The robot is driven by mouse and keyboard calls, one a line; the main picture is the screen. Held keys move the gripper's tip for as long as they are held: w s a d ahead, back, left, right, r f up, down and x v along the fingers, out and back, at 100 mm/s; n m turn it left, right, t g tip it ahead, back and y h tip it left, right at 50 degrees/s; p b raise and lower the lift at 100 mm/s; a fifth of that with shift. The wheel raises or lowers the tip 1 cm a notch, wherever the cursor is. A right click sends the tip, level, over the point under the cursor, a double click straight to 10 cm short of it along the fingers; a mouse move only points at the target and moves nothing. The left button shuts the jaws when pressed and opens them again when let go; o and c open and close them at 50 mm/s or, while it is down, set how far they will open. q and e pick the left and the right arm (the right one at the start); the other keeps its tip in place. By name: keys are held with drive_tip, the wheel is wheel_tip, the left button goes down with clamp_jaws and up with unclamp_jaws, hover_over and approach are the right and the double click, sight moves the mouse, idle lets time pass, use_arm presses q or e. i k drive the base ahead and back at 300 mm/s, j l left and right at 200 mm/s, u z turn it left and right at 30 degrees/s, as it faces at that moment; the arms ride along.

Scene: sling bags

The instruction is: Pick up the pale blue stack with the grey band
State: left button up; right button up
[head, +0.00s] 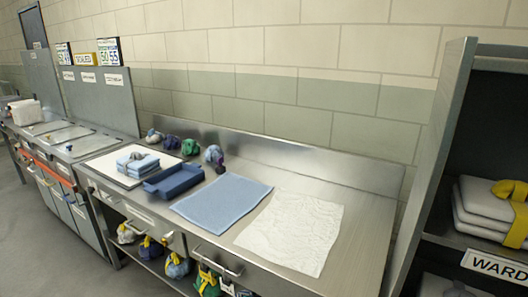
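A pale blue folded stack (138,162) with a grey band tied around it lies on a white board (106,171) on the left part of the steel counter. It sits just left of a dark blue tray (174,180). Neither of my grippers shows in the head view.
A blue cloth (222,201) and a white cloth (292,230) lie flat on the counter. Several small tied bags (190,147) stand along the back. A shelf at right holds a white stack with a yellow band (490,208). The counter's right end (352,235) is bare.

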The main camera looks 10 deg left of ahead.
sight(139, 165)
drive_tip(key=i+j+z, duration=0.1)
drive_tip(key=j, duration=0.35)
drive_tip(key=i+j, duration=0.1)
drive_tip(key=j, duration=0.35)
drive_tip(key=i+j+z, duration=0.15)
drive_tip(key=j, duration=0.75)
drive_tip(key=i+j+z, duration=0.1)
drive_tip(key=j, duration=0.35)
drive_tip(key=i+j, duration=0.15)
drive_tip(key=j, duration=0.3)
drive_tip(key=i+j+z, duration=0.15)
drive_tip(key=j, duration=0.3)
drive_tip(key=i+j, duration=0.1)
drive_tip(key=j, duration=0.35)
drive_tip(key=z, duration=0.05)
